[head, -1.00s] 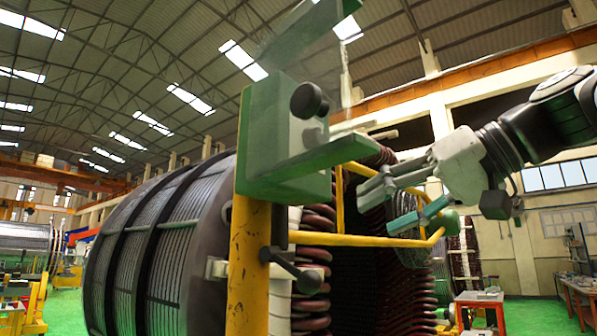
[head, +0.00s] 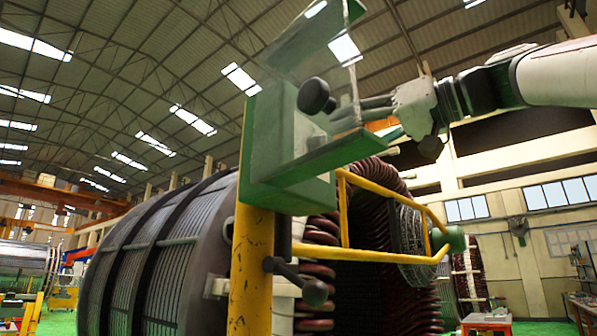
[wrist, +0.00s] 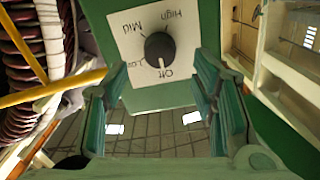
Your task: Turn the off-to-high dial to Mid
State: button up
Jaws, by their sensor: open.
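The off-to-high dial is a round black knob (head: 315,96) on the green box (head: 272,150) on a yellow post. In the wrist view the dial (wrist: 159,48) sits on a white plate (wrist: 128,30) marked Off, Low, Mid and High, which appears upside down. Its white mark points down at Off. My gripper (head: 350,112) is just right of the knob in the head view, fingers toward it. In the wrist view my gripper (wrist: 162,80) is open and empty, its teal fingers on either side below the dial. No contact with the knob shows.
A green shelf (head: 320,158) juts from the box below my fingers. A clear panel (head: 315,45) stands above the knob. A yellow rail (head: 375,257) and a black-knobbed lever (head: 314,292) are lower down. The large wound stator (head: 165,255) fills the area behind.

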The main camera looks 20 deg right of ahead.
jog(key=x, duration=0.5)
jog(key=shift+w+a+p, duration=0.25)
jog(key=shift+w+p, duration=0.05)
jog(key=shift+c, duration=0.2)
jog(key=c, duration=1.1)
